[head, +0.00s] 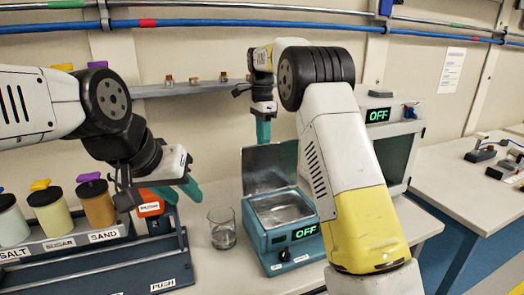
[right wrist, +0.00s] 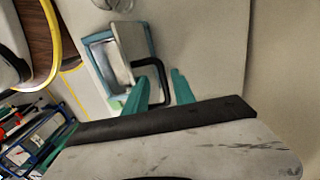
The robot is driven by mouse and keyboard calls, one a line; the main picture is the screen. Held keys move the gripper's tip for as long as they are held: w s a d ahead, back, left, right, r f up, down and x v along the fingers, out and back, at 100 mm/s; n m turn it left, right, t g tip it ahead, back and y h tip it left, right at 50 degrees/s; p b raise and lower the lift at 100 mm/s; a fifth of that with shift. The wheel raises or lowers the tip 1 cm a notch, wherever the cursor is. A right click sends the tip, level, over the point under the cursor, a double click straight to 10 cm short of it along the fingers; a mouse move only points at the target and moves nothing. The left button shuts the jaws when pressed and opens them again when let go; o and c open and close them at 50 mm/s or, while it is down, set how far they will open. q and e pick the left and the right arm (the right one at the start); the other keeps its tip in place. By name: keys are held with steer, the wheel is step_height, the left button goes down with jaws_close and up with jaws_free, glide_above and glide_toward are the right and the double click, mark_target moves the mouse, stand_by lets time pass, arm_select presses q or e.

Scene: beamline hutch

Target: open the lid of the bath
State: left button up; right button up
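The bath (head: 303,233) is a teal box with a metal basin and a green "OFF" display, standing on the bench. Its grey lid (head: 270,168) stands raised, roughly upright, at the back of the basin. The bath (right wrist: 91,38) and the lid (right wrist: 133,40) with its black handle (right wrist: 144,60) also show in the right wrist view. My right gripper (right wrist: 163,75) has its teal fingers apart, with the handle seen between them; I cannot tell whether they touch it. In the head view it is above the lid. My left gripper (head: 180,192) is open and empty, left of the bath.
A glass beaker (head: 222,228) stands just left of the bath. Jars labelled salt, sugar and sand (head: 97,204) stand in a rack at the left. A cabinet with an "OFF" display (head: 378,115) is behind my right arm. A wall shelf (head: 195,88) holds small items.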

steer(key=s, duration=1)
steer(key=shift+a+r, duration=0.2)
steer(key=shift+r, duration=0.25)
steer(key=shift+s, duration=0.1)
